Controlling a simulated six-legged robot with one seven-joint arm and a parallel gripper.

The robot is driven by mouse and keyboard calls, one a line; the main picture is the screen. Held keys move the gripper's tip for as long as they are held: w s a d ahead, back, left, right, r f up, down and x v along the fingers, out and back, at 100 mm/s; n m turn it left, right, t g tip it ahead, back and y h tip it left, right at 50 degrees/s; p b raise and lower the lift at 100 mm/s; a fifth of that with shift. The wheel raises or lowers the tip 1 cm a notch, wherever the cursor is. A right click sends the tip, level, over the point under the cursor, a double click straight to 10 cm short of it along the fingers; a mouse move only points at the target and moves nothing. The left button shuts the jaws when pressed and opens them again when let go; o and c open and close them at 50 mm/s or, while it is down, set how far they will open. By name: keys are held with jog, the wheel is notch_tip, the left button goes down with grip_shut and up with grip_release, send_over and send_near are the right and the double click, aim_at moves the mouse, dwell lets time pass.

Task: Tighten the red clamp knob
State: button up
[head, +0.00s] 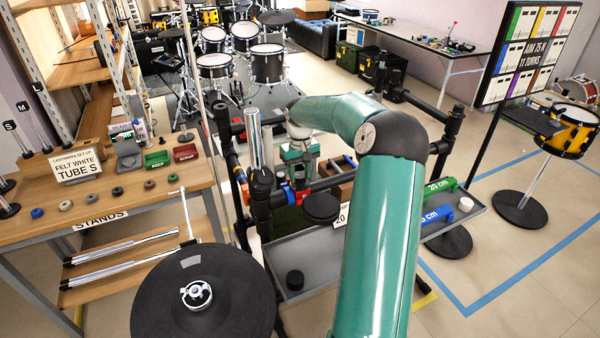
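A dark rack frame (262,205) stands in front of me with coloured clamps on its bars. A small red part (300,172), possibly the red clamp knob, shows just below my wrist; it is too small to be sure. An orange-red clamp piece (303,195) sits under it, beside a blue one (287,192). My teal arm rises from the bottom, bends at the dark elbow and reaches left and down to the rack. My gripper (298,170) is at its end, close above these clamps. Its fingers are too small to make out, so contact and opening cannot be told.
A bright metal tube (254,140) stands upright left of my wrist. A black round pad (205,295) fills the lower left. A wooden table (140,200) with small felt rings is at left. A grey tray (300,250) lies below the rack.

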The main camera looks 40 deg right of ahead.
jog(key=shift+m, duration=0.4)
jog(key=m, duration=0.5)
jog(key=shift+w, duration=0.1)
jog(key=m, duration=0.6)
jog(key=shift+m, duration=0.3)
dwell(0.3)
jog(key=o, duration=1)
jog(key=shift+r, duration=0.1)
